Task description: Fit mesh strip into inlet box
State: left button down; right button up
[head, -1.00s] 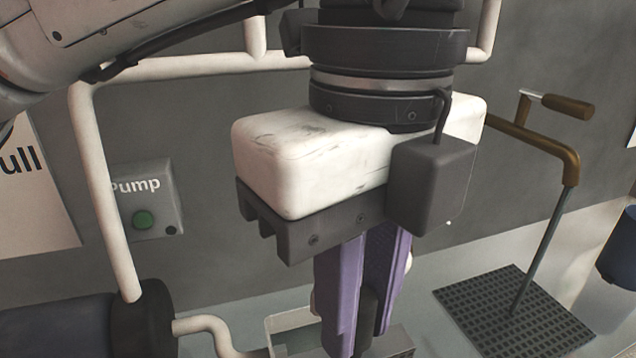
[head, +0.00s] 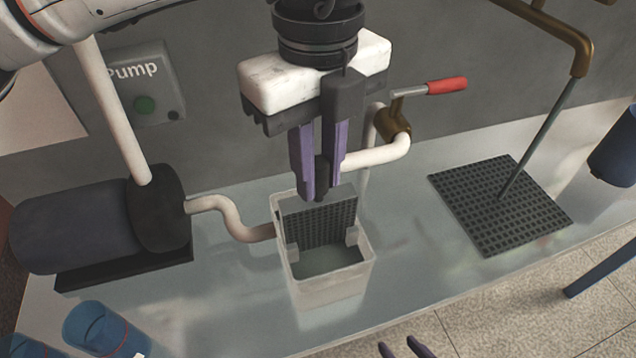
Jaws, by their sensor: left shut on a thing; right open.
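The inlet box (head: 364,277) is a pale, translucent open-topped box in the middle of the head view. The mesh strip (head: 322,221) is a dark gridded plate with a grey top edge. It stands roughly upright inside the box, towards the back, behind two small pale guide blocks. My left gripper (head: 321,188) points down from above and is shut on the dark tab at the strip's top. Whether the strip's lower edge is fully seated cannot be told. My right gripper (head: 402,349) shows only its purple fingertips at the bottom edge, apart and empty.
A dark pump (head: 80,225) is left of the box, joined by a white pipe (head: 232,220). A red-handled valve (head: 446,86) is behind. A black mesh mat (head: 500,207) lies on the right under a thin rod. Blue cups (head: 97,328) stand at front left.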

aim_at(318, 192)
pick_arm(q)
jog(key=shift+f, duration=1.65)
jog(key=shift+f+b, duration=0.2)
jog(key=shift+b, duration=0.2)
jog(key=c, duration=1.6)
grip_release()
